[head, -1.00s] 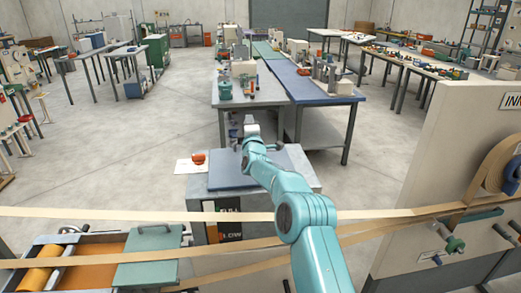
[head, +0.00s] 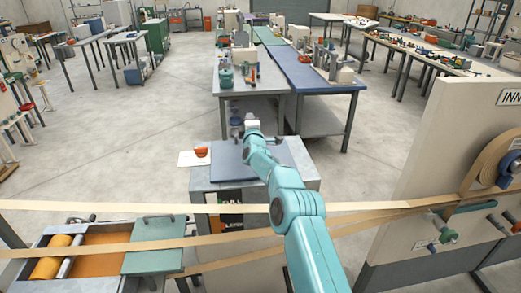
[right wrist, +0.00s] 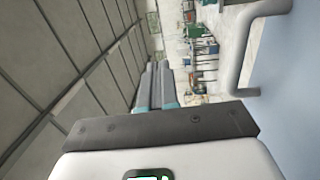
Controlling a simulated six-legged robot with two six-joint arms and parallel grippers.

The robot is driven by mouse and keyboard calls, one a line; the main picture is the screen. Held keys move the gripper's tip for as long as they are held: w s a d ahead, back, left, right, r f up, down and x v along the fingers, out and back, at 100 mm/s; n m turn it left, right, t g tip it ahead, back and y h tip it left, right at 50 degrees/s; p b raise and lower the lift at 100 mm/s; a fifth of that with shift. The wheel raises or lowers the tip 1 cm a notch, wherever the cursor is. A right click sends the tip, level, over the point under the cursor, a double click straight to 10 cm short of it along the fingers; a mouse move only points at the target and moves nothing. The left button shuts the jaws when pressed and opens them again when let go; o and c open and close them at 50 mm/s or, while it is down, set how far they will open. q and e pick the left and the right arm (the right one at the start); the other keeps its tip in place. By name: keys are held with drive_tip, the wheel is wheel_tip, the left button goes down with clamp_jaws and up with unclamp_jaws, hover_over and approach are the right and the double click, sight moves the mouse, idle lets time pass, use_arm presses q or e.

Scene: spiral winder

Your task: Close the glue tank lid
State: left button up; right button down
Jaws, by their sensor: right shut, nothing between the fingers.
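The glue tank (head: 200,185) is a grey box in front of me with a FULL label on its front. Its blue-grey lid panel (head: 228,172) shows on top; I cannot tell from here whether it lies fully flat. My right gripper (head: 252,126) is over the panel's far side, past my teal arm, which covers part of it. In the right wrist view, my shut, empty fingers (right wrist: 157,85) are beside a pale bent handle (right wrist: 245,45) on a light blue surface (right wrist: 295,110), apart from it. My left gripper is out of view.
Paper strips (head: 120,206) cross in front of the tank. A green plate with a handle (head: 155,250) partly covers an orange tray with rollers at left. An upright cream panel (head: 430,190) stands at right. A workbench (head: 240,85) stands beyond; floor between is clear.

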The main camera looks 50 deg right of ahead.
drive_tip(key=b+v, duration=0.7)
drive_tip(key=v, duration=0.9)
drive_tip(key=shift+s+b, duration=0.15)
drive_tip(key=shift+b, duration=0.2)
drive_tip(key=shift+a, duration=0.1)
